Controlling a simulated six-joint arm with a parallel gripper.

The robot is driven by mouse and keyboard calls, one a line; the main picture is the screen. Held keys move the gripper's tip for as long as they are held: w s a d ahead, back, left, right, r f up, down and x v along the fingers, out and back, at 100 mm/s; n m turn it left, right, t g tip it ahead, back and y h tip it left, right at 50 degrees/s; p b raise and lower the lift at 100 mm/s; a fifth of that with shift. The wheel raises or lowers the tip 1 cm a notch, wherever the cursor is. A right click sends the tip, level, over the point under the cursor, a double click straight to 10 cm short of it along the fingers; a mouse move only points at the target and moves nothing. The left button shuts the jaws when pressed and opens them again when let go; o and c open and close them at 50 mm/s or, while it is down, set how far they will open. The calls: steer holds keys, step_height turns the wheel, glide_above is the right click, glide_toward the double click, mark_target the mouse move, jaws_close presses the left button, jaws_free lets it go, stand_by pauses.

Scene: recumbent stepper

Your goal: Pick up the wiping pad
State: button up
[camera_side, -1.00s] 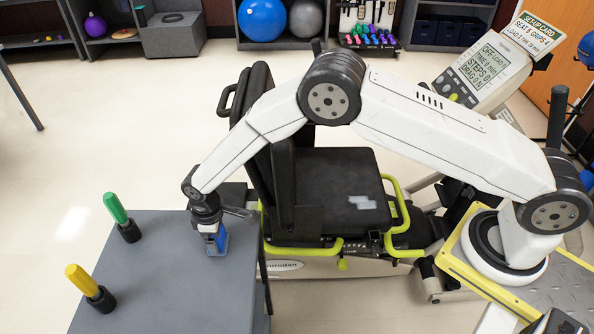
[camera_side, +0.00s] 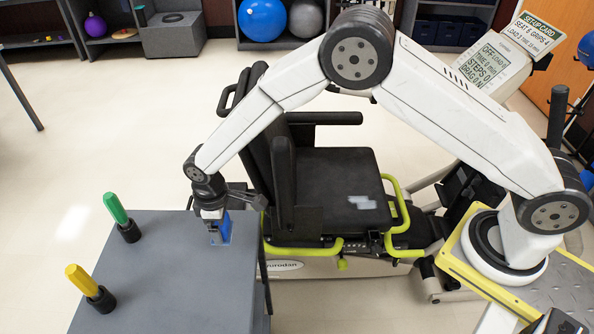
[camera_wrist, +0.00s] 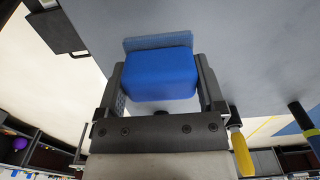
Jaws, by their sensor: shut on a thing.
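The wiping pad (camera_side: 220,228) is a blue block with a paler blue-grey layer along one face. In the wrist view the pad (camera_wrist: 160,72) sits between both fingers, which touch its sides. My gripper (camera_side: 215,222) is shut on it, pointing down at the back right part of the grey table (camera_side: 165,285). The gripper also shows in the wrist view (camera_wrist: 160,85). In the side view the pad is partly covered by the fingers. I cannot tell for sure whether its lower edge is clear of the table top.
A green-handled grip (camera_side: 118,212) and a yellow-handled grip (camera_side: 88,285) stand in black holders on the table's left side. The black stepper seat (camera_side: 335,180) stands right of the table, its backrest close to my arm. The table's middle is clear.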

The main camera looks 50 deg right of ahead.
steer(key=s+d+r, duration=0.4)
steer(key=s+r, duration=0.3)
steer(key=s, duration=0.3)
steer(key=shift+s+d+r, duration=0.15)
steer(key=shift+s+d, duration=0.2)
steer(key=shift+s, duration=0.05)
